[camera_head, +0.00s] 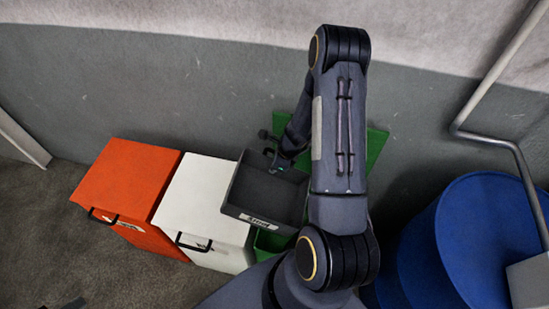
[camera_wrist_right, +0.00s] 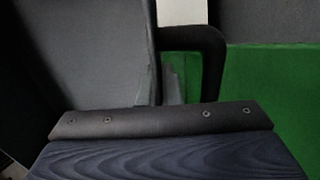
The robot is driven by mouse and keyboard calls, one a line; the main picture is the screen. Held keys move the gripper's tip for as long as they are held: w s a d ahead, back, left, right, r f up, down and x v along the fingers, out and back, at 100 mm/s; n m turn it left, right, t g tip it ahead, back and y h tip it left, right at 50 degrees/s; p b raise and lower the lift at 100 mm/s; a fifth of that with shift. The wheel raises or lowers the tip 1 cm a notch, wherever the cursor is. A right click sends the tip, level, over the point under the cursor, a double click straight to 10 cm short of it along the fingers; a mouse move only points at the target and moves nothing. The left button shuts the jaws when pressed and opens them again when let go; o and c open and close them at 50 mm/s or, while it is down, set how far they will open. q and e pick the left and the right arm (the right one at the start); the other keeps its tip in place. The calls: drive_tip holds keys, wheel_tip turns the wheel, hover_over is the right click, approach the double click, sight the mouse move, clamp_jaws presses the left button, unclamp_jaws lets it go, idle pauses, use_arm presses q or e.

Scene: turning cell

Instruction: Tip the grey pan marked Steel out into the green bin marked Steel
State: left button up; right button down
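The grey pan (camera_head: 262,196) shows its Steel label on its near wall. It is held up over the green bin (camera_head: 268,243), and the part of its inside that I can see looks empty. I cannot tell how far it is tilted. The bin is mostly hidden under the pan and behind my arm; its raised green lid (camera_head: 376,146) shows behind. My right gripper (camera_head: 283,157) is at the pan's far side, on its handle. The right wrist view shows the pan's grey side (camera_wrist_right: 90,55), a black handle (camera_wrist_right: 210,60) and green bin surface (camera_wrist_right: 270,100). My left gripper is not in view.
A white bin (camera_head: 205,195) and an orange bin (camera_head: 125,185), both closed, stand left of the green bin. A blue drum (camera_head: 485,235) and a bent grey pipe (camera_head: 490,137) are at the right. A grey wall runs behind.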

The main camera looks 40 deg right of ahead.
drive_tip(key=shift+a+f+g+b, duration=0.15)
drive_tip(key=shift+f+g+b, duration=0.2)
drive_tip(key=shift+g, duration=0.05)
drive_tip(key=shift+w+f+h, duration=0.1)
drive_tip(key=shift+h, duration=0.3)
drive_tip(key=shift+f+g, duration=0.35)
drive_tip(key=shift+g, duration=0.05)
drive_tip(key=shift+f+g+h, duration=0.55)
drive_tip(key=shift+g+h, duration=0.25)
